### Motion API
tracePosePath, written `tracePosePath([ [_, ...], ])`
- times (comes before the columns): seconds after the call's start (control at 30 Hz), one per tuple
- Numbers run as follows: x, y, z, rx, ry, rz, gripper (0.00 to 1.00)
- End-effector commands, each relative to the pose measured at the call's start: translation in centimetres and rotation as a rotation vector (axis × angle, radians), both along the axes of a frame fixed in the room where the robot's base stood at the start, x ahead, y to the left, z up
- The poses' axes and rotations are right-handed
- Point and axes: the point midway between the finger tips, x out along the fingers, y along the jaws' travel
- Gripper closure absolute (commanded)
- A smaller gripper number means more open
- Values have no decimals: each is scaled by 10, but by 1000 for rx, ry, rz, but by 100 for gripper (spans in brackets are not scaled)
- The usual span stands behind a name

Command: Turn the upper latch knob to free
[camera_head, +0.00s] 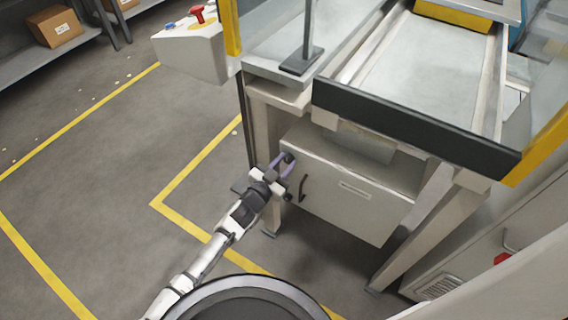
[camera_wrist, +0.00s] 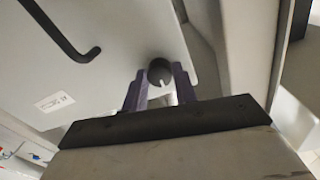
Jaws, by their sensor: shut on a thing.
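The upper latch knob (camera_wrist: 159,71) is a dark round knob with a small white mark, near the edge of the pale cabinet door (camera_wrist: 110,60). In the wrist view my gripper (camera_wrist: 159,78) has one purple finger on each side of it, shut on the knob. In the head view my gripper (camera_head: 283,163) is at the upper left corner of the cabinet door (camera_head: 345,205), and the dark knob (camera_head: 289,157) shows at its fingertips. The door looks closed. The mark's exact direction is hard to read.
A black bar handle (camera_head: 302,188) stands out from the door close to my gripper; it also shows in the wrist view (camera_wrist: 62,35). A table leg (camera_head: 262,140) is just left of the cabinet. Open floor (camera_head: 110,180) with yellow lines lies farther left.

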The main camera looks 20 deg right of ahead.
Motion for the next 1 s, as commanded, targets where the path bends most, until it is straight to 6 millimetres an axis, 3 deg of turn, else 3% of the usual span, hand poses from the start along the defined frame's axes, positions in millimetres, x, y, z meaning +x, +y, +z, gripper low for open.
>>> tracePosePath([
  [0.37, 0, 0, 1, 92, -118, 0, 95],
  [1.0, 0, 0, 2, 456, -584, 1, 95],
])
